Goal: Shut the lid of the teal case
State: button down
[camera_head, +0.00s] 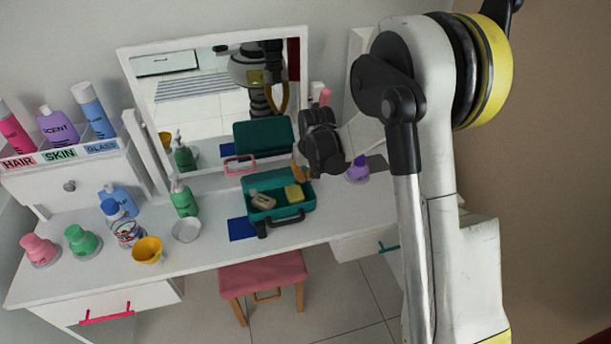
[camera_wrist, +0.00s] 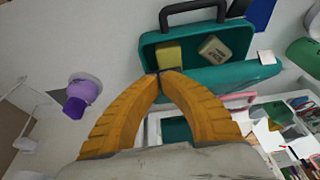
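The teal case (camera_head: 283,214) stands open on the white dresser, with its lid (camera_head: 268,180) raised at the back, toward the mirror. A yellow block (camera_head: 294,192) and a beige block (camera_head: 263,201) lie inside; the dark handle is on the front. In the wrist view, the case (camera_wrist: 149,43) is at the upper middle and the lid's rim (camera_wrist: 225,75) runs below the blocks. My gripper (camera_wrist: 160,73) has its orange fingertips together, with nothing seen between them. The tips overlap the lid's edge in this view; contact cannot be told. In the head view, my gripper (camera_head: 301,176) is by the lid's right end.
The mirror (camera_head: 190,105) stands close behind the case and reflects it. A purple bottle (camera_head: 358,169) stands to the right. A pink stool (camera_head: 262,275) is below the dresser's front.

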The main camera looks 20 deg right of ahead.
jog(key=shift+s+f+t+b, duration=0.45)
jog(key=shift+f+t+b, duration=0.15)
jog(key=shift+f+b, duration=0.25)
jog(key=shift+t, duration=0.3)
jog(key=shift+s+f+b, duration=0.4)
jog(key=shift+f+b, duration=0.4)
jog(key=shift+f, duration=0.1)
jog(key=shift+s+f+b, duration=0.4)
jog(key=shift+f+b, duration=0.4)
jog(key=shift+f, duration=0.15)
jog(key=shift+s+f+b, duration=0.4)
jog(key=shift+f+b, duration=0.4)
jog(key=shift+f, duration=0.1)
